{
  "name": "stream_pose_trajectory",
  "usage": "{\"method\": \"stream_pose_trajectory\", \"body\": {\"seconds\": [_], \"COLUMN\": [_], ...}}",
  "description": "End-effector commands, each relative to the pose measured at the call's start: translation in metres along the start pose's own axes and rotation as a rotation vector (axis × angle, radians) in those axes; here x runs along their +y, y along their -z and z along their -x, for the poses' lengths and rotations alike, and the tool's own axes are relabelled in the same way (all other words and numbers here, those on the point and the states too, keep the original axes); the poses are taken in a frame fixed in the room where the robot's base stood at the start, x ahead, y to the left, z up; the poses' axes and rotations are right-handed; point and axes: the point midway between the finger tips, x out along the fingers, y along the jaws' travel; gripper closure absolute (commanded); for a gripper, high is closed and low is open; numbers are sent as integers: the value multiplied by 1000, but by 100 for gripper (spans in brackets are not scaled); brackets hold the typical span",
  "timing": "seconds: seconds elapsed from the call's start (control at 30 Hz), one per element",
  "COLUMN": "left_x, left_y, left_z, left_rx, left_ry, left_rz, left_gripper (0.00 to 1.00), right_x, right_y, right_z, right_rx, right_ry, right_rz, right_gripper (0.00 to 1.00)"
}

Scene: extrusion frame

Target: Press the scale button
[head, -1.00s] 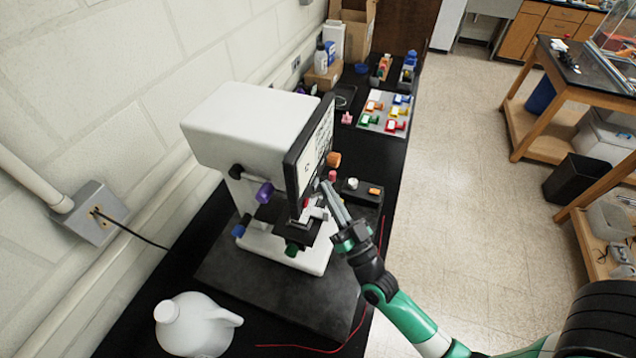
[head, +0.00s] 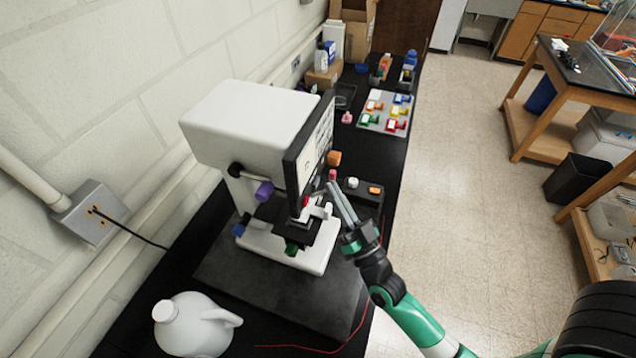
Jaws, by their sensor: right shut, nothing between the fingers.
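A white machine (head: 245,125) with a dark-edged screen (head: 316,150) and coloured knobs stands on a dark slab (head: 225,275) on the black bench. A black box (head: 360,195) with a white round knob (head: 352,183) and an orange button (head: 375,190) sits just right of it. I cannot tell which part is the scale button. My right gripper (head: 334,188) is shut and empty. Its tips point up and away between the screen's lower right edge and the black box. I cannot tell whether they touch anything. My left gripper is not in view.
A white jug (head: 192,325) stands at the front left of the bench. A tray of coloured pieces (head: 387,112) and bottles lie further back. A red wire (head: 300,347) runs along the bench front.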

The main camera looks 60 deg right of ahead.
Motion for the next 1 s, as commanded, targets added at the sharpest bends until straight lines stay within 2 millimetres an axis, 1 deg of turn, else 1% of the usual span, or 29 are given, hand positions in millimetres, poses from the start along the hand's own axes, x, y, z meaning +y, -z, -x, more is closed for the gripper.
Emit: {"method": "stream_pose_trajectory", "body": {"seconds": [0.23,0.47,0.6,0.7,0.83,1.0], "left_x": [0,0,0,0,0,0], "left_y": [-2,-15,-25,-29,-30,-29], "left_z": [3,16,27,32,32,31], "left_rx": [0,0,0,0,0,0], "left_ry": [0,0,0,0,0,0], "left_rz": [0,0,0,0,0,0], "left_gripper": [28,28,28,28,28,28], "right_x": [2,14,21,25,26,26], "right_y": [0,9,16,21,25,26], "right_z": [3,19,30,34,35,35], "right_rx": [1,1,4,2,0,-1], "right_ry": [0,-3,3,0,-2,-2], "right_rz": [0,1,2,3,1,0], "right_gripper": [100,100,100,100,100,100]}}
